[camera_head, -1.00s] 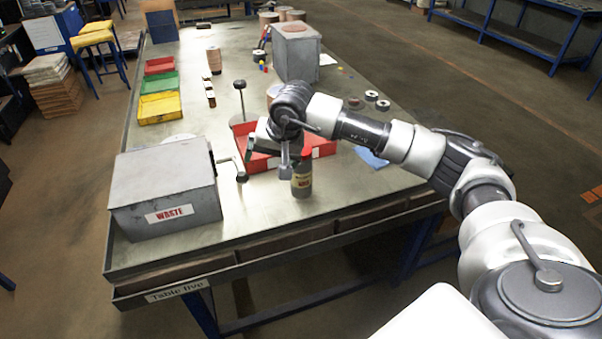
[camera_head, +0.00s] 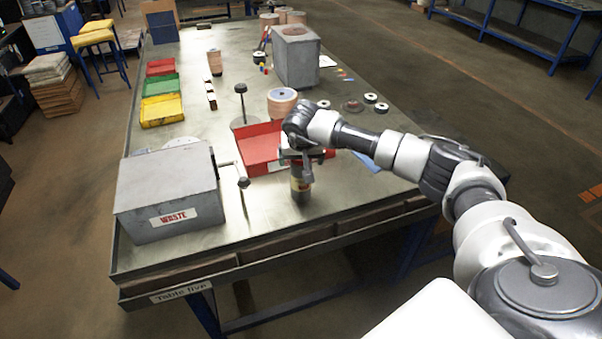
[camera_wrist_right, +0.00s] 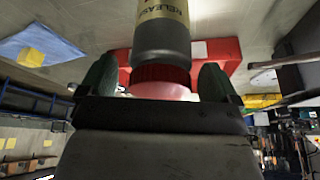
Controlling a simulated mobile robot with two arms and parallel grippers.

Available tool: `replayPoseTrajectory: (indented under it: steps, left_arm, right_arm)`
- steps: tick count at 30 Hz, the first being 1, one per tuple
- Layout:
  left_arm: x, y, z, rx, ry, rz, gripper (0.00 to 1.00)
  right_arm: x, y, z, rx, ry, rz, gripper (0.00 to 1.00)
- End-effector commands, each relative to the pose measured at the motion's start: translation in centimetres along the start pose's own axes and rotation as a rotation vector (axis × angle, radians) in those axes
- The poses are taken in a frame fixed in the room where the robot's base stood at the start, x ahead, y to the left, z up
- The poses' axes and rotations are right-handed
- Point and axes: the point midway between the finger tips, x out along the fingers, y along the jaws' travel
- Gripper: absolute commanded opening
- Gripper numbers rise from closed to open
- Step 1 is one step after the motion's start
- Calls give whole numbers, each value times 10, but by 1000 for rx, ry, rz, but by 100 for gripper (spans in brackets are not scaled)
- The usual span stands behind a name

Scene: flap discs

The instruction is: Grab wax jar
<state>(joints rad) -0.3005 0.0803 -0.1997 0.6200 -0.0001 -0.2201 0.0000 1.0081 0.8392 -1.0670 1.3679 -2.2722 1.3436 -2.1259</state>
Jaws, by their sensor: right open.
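The wax jar (camera_head: 301,190) stands upright on the metal table near its front edge. It is dark grey with a gold label; its top is hidden behind my gripper in the head view. In the right wrist view the jar (camera_wrist_right: 162,42) shows a label reading "RELEASE" and a red cap. My right gripper (camera_head: 302,162) is over the top of the jar. In the wrist view its two fingers (camera_wrist_right: 158,80) are apart, one on each side of the red cap, not closed on it. My left gripper is not in view.
A red tray (camera_head: 258,146) lies right behind the jar. A grey waste box (camera_head: 168,185) stands to the left, with a crank handle (camera_head: 243,183) between it and the jar. A blue cloth (camera_head: 366,160) lies to the right. Several discs lie farther back.

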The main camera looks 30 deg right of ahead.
Motion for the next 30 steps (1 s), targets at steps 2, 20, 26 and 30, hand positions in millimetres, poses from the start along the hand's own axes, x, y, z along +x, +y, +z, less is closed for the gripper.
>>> replayPoseTrajectory:
  steps: [2, 20, 26, 30]
  left_arm:
    - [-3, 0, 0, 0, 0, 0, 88]
    - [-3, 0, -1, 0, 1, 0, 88]
    - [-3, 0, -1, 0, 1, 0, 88]
    - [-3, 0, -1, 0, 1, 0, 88]
  right_arm:
    - [8, 0, 1, 0, -3, 0, 92]
    - [13, 0, 0, 0, 0, -1, 45]
    - [13, 0, 0, 0, 0, -1, 14]
    - [12, 0, -1, 1, 2, -2, 7]
